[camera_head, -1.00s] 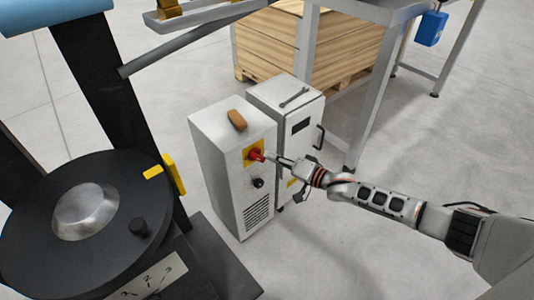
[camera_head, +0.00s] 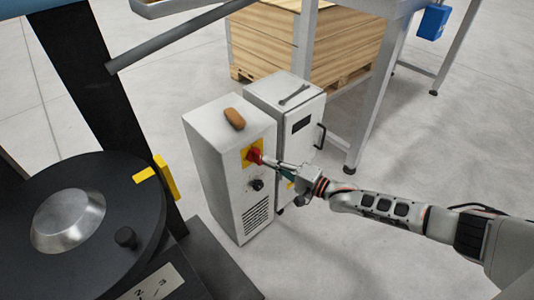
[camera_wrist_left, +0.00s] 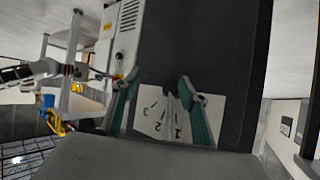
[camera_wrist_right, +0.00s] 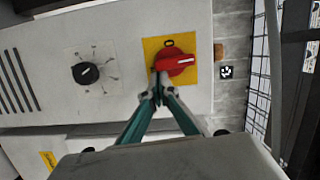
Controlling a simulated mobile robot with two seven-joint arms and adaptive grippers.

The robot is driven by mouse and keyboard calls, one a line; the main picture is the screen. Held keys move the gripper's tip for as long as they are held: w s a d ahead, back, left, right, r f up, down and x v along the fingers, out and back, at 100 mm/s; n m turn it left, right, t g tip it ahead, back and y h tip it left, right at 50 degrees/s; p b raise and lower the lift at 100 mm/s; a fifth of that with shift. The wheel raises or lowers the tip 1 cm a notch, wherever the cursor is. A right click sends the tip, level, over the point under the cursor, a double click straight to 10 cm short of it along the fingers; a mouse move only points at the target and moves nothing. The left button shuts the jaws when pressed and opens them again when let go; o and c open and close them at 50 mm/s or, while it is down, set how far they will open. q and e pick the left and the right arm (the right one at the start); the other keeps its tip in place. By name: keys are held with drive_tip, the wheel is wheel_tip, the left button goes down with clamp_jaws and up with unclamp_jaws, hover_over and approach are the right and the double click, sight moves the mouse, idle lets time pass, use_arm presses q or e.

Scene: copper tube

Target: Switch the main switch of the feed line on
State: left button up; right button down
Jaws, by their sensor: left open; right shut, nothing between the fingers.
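The red rotary main switch (camera_head: 254,155) sits on a yellow plate on the front of the white cabinet (camera_head: 232,205). In the right wrist view the red handle (camera_wrist_right: 176,63) lies roughly lengthwise in the picture, with a white mark. My right gripper (camera_head: 272,162) is shut and empty. Its fingertips (camera_wrist_right: 159,86) are right at the edge of the handle; I cannot tell if they touch it. My left gripper (camera_wrist_left: 155,84) is open and empty, with a plate numbered 1, 2, 3 (camera_wrist_left: 155,115) in view beyond its fingers. It does not show in the head view.
A black knob (camera_head: 256,185) is below the switch, and a brown object (camera_head: 234,118) lies on the cabinet top. A second cabinet (camera_head: 305,125) with a tool on top stands beside it. A black round-topped machine (camera_head: 125,190) is at the left.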

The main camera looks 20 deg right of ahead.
idle(0.4)
drive_tip(key=v, duration=1.2)
drive_tip(key=shift+r, duration=0.1)
